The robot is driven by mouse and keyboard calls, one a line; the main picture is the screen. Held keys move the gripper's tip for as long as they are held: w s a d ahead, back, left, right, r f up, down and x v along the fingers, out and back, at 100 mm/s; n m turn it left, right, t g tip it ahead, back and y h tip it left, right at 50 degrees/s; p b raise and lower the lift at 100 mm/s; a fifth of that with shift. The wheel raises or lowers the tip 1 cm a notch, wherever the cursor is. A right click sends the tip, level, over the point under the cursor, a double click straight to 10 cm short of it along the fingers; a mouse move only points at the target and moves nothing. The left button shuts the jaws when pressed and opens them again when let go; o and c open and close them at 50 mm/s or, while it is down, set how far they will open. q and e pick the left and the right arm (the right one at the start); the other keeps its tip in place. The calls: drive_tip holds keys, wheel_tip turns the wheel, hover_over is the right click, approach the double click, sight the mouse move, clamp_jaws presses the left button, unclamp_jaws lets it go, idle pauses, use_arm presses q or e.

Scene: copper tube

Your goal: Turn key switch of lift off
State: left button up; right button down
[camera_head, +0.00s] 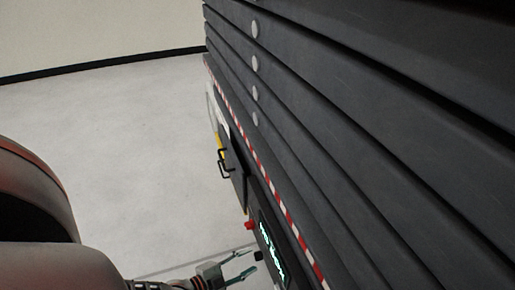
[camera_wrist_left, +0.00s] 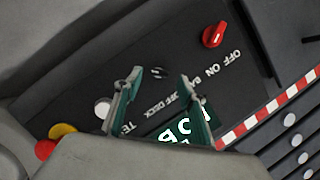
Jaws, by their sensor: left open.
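The lift's dark control panel (camera_wrist_left: 110,75) fills much of the left wrist view. A small dark key switch (camera_wrist_left: 157,71) sits on it near lettering that reads "OFF" and "DECK". My left gripper (camera_wrist_left: 161,76) is open, with its two green-grey fingertips either side of the key switch in this view. I cannot tell whether they touch it. In the head view the left gripper (camera_head: 252,261) points at the lift's side, near the bottom. The key's exact turn position is too small to read. My right gripper is not in view.
A red rotary knob (camera_wrist_left: 215,35) is beside "OFF ON" lettering. White (camera_wrist_left: 102,107), yellow (camera_wrist_left: 62,131) and red (camera_wrist_left: 44,149) buttons and a lit green display (camera_wrist_left: 172,132) are close to the gripper. The lift's dark ribbed side (camera_head: 380,130) stands right; bare floor (camera_head: 120,130) lies left.

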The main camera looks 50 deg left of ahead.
sight(258, 256)
use_arm(q)
drive_tip(key=b+x, duration=0.1)
drive_tip(key=x, duration=0.2)
drive_tip(key=shift+w+f, duration=0.1)
drive_tip(key=shift+w, duration=0.05)
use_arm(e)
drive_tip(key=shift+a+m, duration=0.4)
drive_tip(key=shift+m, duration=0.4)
use_arm(q)
drive_tip(key=c, duration=1.1)
